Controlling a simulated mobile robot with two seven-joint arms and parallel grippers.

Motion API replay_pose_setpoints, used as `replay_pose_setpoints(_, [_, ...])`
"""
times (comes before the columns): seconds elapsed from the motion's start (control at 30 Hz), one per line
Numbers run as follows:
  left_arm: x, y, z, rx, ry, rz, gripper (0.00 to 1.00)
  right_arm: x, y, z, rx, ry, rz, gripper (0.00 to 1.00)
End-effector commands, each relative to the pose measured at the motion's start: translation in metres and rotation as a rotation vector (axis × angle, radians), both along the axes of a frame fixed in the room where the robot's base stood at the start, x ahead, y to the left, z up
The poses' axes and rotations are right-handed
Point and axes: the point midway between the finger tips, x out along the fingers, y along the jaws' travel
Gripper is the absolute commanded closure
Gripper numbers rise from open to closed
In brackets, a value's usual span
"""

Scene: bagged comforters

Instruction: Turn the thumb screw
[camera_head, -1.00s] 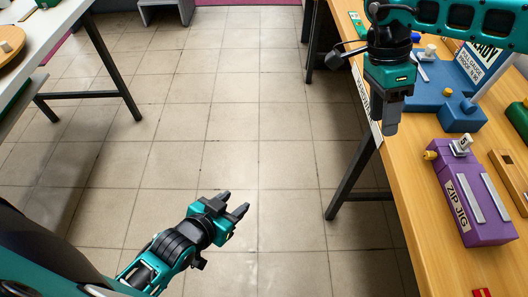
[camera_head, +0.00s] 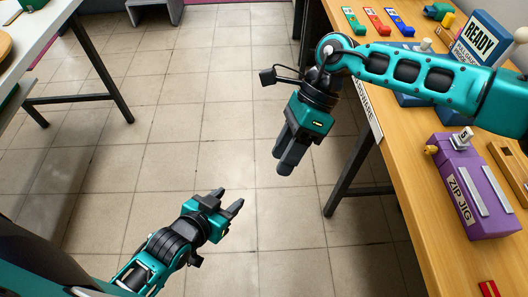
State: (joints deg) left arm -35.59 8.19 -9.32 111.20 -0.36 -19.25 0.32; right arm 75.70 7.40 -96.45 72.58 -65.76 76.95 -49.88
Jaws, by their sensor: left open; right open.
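A purple block marked ZIP JIG (camera_head: 470,190) sits on the wooden table at the right. A small yellow knob (camera_head: 431,150) sticks out of its left side near the back; it may be the thumb screw, but I cannot tell for sure. A blue fixture with a READY sign (camera_head: 484,42) stands further back, partly hidden by my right arm. My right gripper (camera_head: 283,160) is open and empty, hanging over the floor left of the table. My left gripper (camera_head: 230,198) is open and empty over the floor, lower and further left, away from the table.
The wooden table (camera_head: 412,195) runs along the right. Green, red and blue pieces (camera_head: 376,22) lie at its far end. A wooden tray (camera_head: 508,165) is right of the purple block. A white table (camera_head: 50,55) is at the left. The tiled floor between is clear.

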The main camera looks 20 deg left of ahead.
Motion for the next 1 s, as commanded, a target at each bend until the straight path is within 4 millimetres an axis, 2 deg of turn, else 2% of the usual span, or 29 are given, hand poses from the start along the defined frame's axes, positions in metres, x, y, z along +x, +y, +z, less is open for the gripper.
replay_pose_setpoints(0.1, [0.000,0.000,0.000,0.000,-0.001,0.000,0.54,-0.011,0.013,0.000,0.050,0.043,-0.028,0.54])
replay_pose_setpoints(0.27, [0.000,0.000,-0.001,0.000,-0.001,0.000,0.54,-0.019,0.023,0.001,0.087,0.078,-0.055,0.54])
replay_pose_setpoints(0.63, [0.000,0.000,-0.001,0.000,0.001,0.000,0.54,-0.021,0.026,0.002,0.100,0.089,-0.063,0.54])
replay_pose_setpoints(0.8, [-0.002,0.000,-0.002,0.001,0.005,-0.001,0.54,-0.021,0.026,0.002,0.100,0.089,-0.063,0.69])
replay_pose_setpoints(1.0, [-0.003,0.000,-0.002,0.000,0.007,0.000,0.54,-0.022,0.022,0.002,0.082,0.087,-0.053,0.69])
